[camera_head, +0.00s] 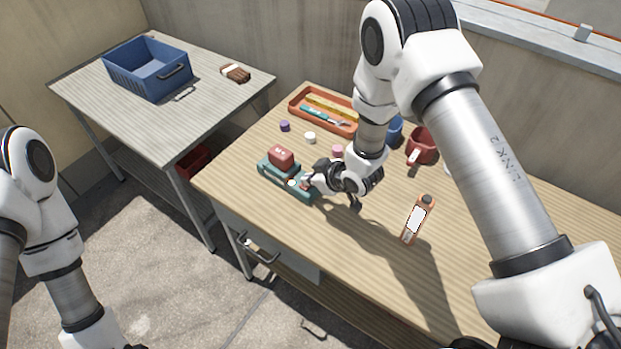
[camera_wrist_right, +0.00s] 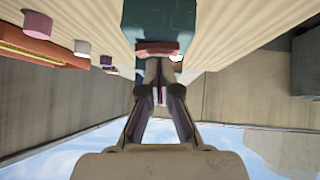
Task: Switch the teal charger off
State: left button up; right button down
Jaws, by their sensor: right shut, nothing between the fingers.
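The teal charger (camera_head: 272,172) lies on the near wooden table with a red battery block (camera_head: 281,154) seated on its left part. In the right wrist view the charger (camera_wrist_right: 158,17) is at the top, with a reddish piece (camera_wrist_right: 157,47) at its near end and a small white round spot (camera_wrist_right: 176,57) beside it. My right gripper (camera_head: 306,183) is shut and empty at the charger's right end. In the wrist view its fingertips (camera_wrist_right: 159,62) are close to the reddish piece; I cannot tell whether they touch. The switch's position is unclear. My left gripper is out of view.
An orange tray (camera_head: 293,108) with tools stands behind the charger. Small purple (camera_head: 285,126), white (camera_head: 310,137) and pink (camera_head: 337,151) pieces lie between. A red mug (camera_head: 424,149) and an orange handheld meter (camera_head: 416,220) are right. A blue crate (camera_head: 133,84) stands on the other table.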

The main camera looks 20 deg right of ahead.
notch_tip(320, 180, up, 4)
jog(key=shift+a+f+p, duration=0.15)
jog(key=shift+f+p, duration=0.05)
jog(key=shift+p, duration=1.05)
pick_arm(q)
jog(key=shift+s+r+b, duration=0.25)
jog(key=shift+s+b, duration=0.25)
jog(key=shift+b, duration=0.75)
pick_arm(e)
jog(key=v, duration=1)
jog(key=shift+s, duration=0.2)
jog(key=shift+w, duration=0.1)
